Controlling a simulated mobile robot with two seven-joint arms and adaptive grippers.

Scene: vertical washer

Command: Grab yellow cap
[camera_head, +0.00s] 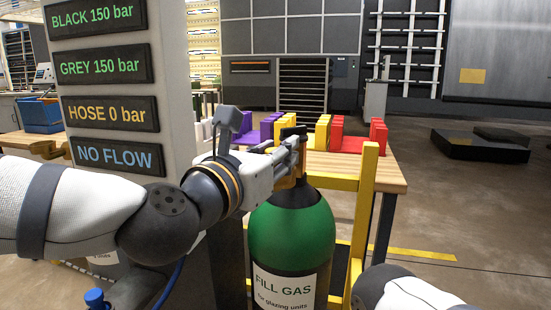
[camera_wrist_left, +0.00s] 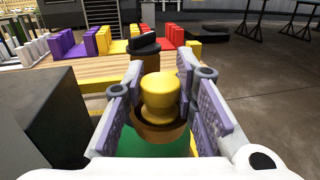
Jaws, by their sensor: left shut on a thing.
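The yellow cap (camera_wrist_left: 158,95) sits over a brass-coloured fitting at the top of the green gas cylinder (camera_head: 291,235), as the left wrist view shows. My left gripper (camera_wrist_left: 160,74) has its two purple-grey pads on either side of the cap and is shut on it. In the head view my left gripper (camera_head: 293,152) is at the cylinder's neck and hides most of the cap. A dark round knob (camera_wrist_left: 145,45) is just beyond the cap in the wrist view. My right gripper is not in view.
A yellow frame (camera_head: 362,205) stands close at the right of the cylinder. Behind is a wooden table (camera_head: 365,168) with purple, yellow and red racks. A grey panel (camera_head: 175,80) with displays reading BLACK 150 bar, GREY 150 bar, HOSE 0 bar and NO FLOW stands left.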

